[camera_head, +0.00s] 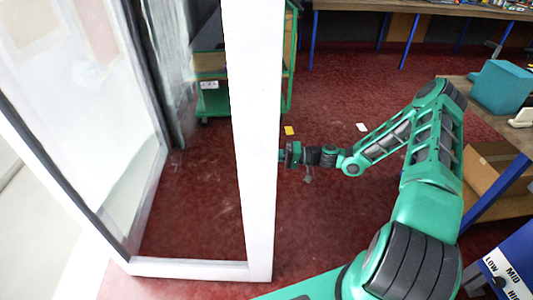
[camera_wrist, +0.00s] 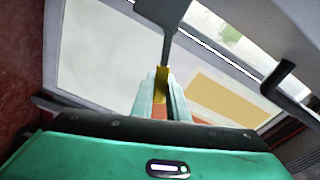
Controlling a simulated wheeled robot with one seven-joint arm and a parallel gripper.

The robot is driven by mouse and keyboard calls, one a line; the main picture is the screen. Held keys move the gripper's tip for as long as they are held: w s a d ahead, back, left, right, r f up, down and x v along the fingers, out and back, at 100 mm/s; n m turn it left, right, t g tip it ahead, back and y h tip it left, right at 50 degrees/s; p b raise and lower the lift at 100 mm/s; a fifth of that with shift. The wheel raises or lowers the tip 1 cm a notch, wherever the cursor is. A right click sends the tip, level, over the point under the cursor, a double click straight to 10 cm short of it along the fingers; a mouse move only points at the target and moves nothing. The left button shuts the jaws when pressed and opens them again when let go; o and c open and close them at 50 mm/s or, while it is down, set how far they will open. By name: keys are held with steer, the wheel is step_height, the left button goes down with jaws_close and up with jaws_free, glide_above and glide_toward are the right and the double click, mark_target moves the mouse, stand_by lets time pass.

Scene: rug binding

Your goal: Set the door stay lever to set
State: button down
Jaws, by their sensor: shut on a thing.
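A glazed door with a white frame (camera_head: 258,130) stands at the left of the head view. My gripper (camera_head: 283,154) is at the right edge of this frame, and its fingertips are hard to make out there. In the wrist view my gripper (camera_wrist: 161,105) is shut on the yellow end (camera_wrist: 161,82) of a grey lever (camera_wrist: 165,18). The lever's wide grey part rises to the top edge of the picture. The lever cannot be made out in the head view, and no set marking is readable.
A dark handle (camera_wrist: 288,84) stands to the right in the wrist view. A green-framed cart (camera_head: 210,62) is behind the door. A table with a teal box (camera_head: 500,86) and a blue labelled panel (camera_head: 508,268) are at right. Red floor (camera_head: 330,80) is open beyond my arm.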

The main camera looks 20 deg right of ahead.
steer(key=shift+w+d+f, duration=0.15)
steer(key=shift+w+d, duration=0.15)
steer(key=c, duration=1.7)
jaws_free()
steer(key=shift+a, duration=0.1)
steer(key=shift+s, duration=0.1)
steer(key=v, duration=1)
steer(key=shift+s+d, duration=0.15)
steer(key=shift+d, duration=0.2)
